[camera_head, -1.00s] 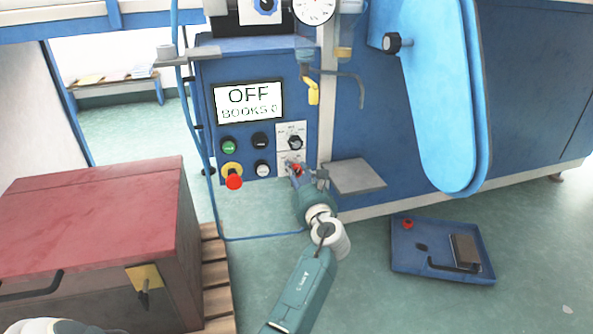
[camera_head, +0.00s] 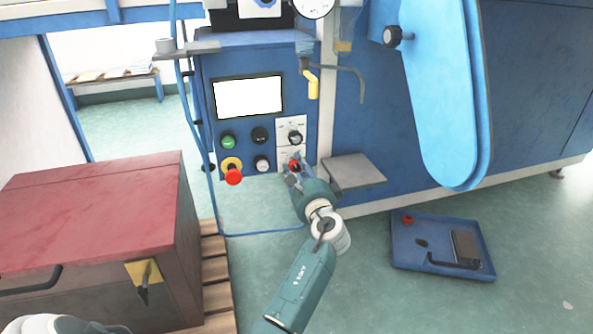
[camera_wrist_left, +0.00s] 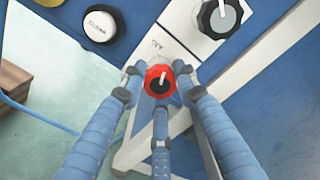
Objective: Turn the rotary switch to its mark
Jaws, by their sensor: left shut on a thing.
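The red rotary switch (camera_head: 294,166) sits low on the right side of the blue control panel, on a white plate. In the left wrist view the red knob (camera_wrist_left: 160,81) has a white pointer line and a dark centre. My left gripper (camera_head: 296,170) is at the panel, its fingers (camera_wrist_left: 161,92) shut around the knob from several sides. The plate lettering beside the knob is partly hidden.
Above the switch is a black selector knob (camera_head: 295,137). A red emergency button (camera_head: 233,176), a green button (camera_head: 228,142) and a white button (camera_head: 262,164) are to its left. A grey ledge (camera_head: 355,171) juts out at right.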

